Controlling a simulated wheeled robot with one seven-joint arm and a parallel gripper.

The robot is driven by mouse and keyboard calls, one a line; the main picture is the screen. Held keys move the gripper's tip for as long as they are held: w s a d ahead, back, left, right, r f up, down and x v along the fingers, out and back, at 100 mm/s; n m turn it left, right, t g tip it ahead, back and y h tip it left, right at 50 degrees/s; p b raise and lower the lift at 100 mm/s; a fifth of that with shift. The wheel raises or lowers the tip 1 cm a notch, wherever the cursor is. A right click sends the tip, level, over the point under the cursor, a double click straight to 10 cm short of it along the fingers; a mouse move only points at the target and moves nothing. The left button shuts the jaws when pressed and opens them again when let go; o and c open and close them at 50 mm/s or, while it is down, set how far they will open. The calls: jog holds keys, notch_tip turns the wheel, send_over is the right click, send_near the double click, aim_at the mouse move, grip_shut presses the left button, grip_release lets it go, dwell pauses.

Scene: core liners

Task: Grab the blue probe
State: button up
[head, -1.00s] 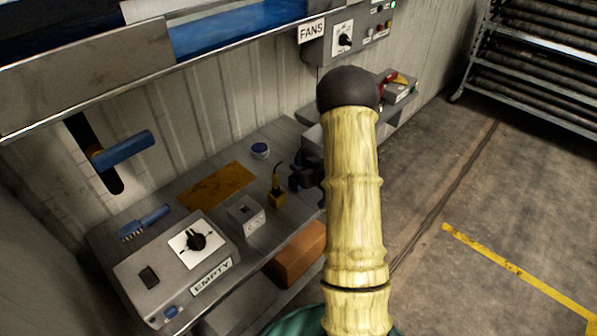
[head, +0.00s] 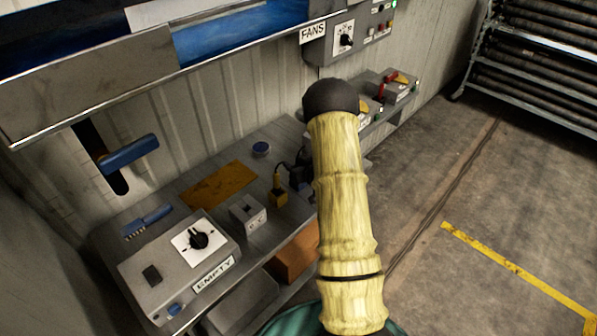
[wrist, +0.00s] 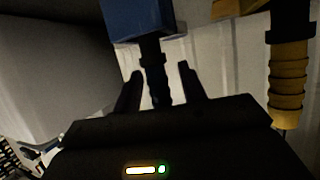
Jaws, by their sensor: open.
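The blue probe (wrist: 150,18) shows at the top of the wrist view as a blue block with a black ribbed neck. The neck runs down between the two fingers of my gripper (wrist: 160,70). The fingers are open, one on each side of the neck, and I cannot tell whether either touches it. The blue body lies beyond the fingertips. In the head view I cannot make out the blue probe; my pale yellow arm covers that part of the bench. A small yellow probe (head: 279,194) with a black cable stands on the bench left of my arm.
A yellow-and-black part (wrist: 289,75) is close right of my gripper. Floor at right is clear.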

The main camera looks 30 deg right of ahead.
grip_shut()
jog(key=shift+r, duration=0.1)
notch_tip(320, 180, up, 10)
jog(key=b, duration=0.1)
dwell(0.4)
dwell(0.5)
